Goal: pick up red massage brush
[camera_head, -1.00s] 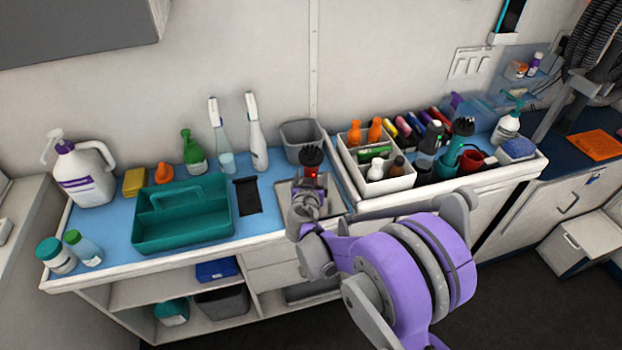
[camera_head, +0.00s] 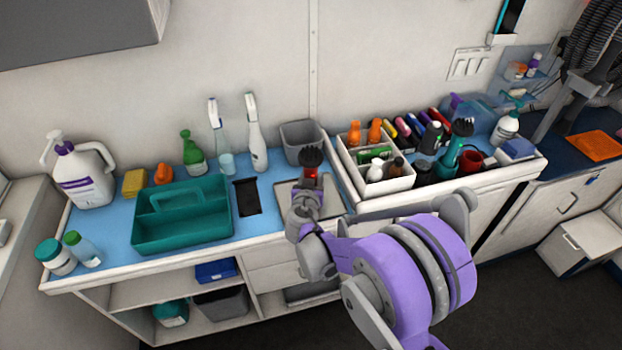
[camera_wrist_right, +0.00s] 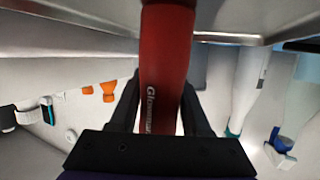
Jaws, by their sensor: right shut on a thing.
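The red massage brush (camera_head: 310,173) has a red handle and a dark bristled head. In the head view it stands upright over the metal tray, head up. In the right wrist view its red handle (camera_wrist_right: 165,70) runs between the two dark fingers. My right gripper (camera_wrist_right: 160,105) is shut on the handle; in the head view the gripper (camera_head: 308,190) is partly hidden by my own wrist. Whether the brush touches the tray below cannot be told. My left gripper is not in view.
A metal tray (camera_head: 333,207) lies under the brush. A grey bin (camera_head: 300,140) stands behind it, a teal caddy (camera_head: 185,235) to the left, and a white divided organizer (camera_head: 390,184) with bottles close to the right. Spray bottles stand along the wall.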

